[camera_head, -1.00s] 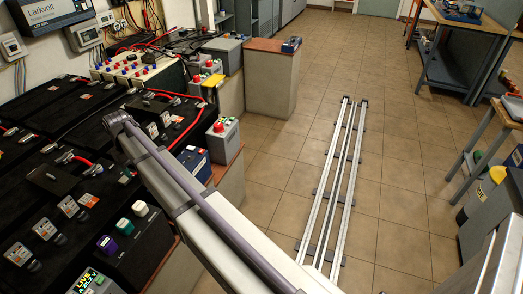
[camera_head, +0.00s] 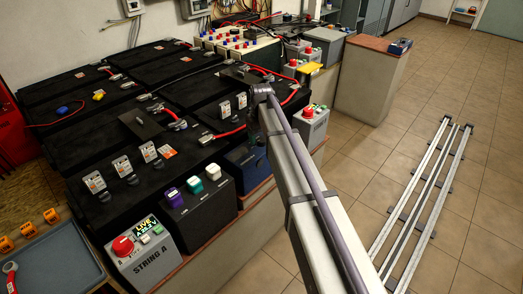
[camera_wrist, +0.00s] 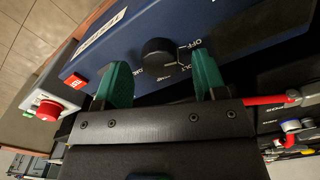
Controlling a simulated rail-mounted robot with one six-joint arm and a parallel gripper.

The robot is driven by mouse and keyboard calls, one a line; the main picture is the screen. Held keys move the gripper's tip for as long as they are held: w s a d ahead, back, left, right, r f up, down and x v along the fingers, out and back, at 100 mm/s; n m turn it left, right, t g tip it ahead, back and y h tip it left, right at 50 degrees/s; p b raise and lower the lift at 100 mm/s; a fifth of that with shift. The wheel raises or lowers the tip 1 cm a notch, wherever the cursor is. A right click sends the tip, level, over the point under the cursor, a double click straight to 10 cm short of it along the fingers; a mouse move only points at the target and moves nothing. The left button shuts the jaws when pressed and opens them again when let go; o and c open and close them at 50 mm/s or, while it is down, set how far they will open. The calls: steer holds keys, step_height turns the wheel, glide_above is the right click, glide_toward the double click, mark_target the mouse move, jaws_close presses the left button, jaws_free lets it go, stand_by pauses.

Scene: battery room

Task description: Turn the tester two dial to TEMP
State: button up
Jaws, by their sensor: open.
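In the wrist view, a blue tester box (camera_wrist: 225,22) carries a round black dial (camera_wrist: 158,57) on its face. Small white lettering surrounds the dial. OFF reads clearly to its upper right, but the other words are tilted and partly unclear. I cannot tell for sure where the dial points. My gripper (camera_wrist: 161,68) is open, its two green fingers apart on either side of the dial. I see no clear contact with it. In the head view my arm reaches over the battery bench and my fingers cannot be made out.
A grey box with a red button (camera_wrist: 48,108) stands left of the tester. A red cable (camera_wrist: 275,101) is at the right. In the head view, black batteries (camera_head: 145,130) fill the bench, and a grey String A box (camera_head: 147,253) stands in front. Floor rails (camera_head: 425,200) lie at the right.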

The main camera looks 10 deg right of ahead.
steer(key=shift+f, duration=0.75)
steer(key=shift+r, duration=0.1)
steer(key=c, duration=0.9)
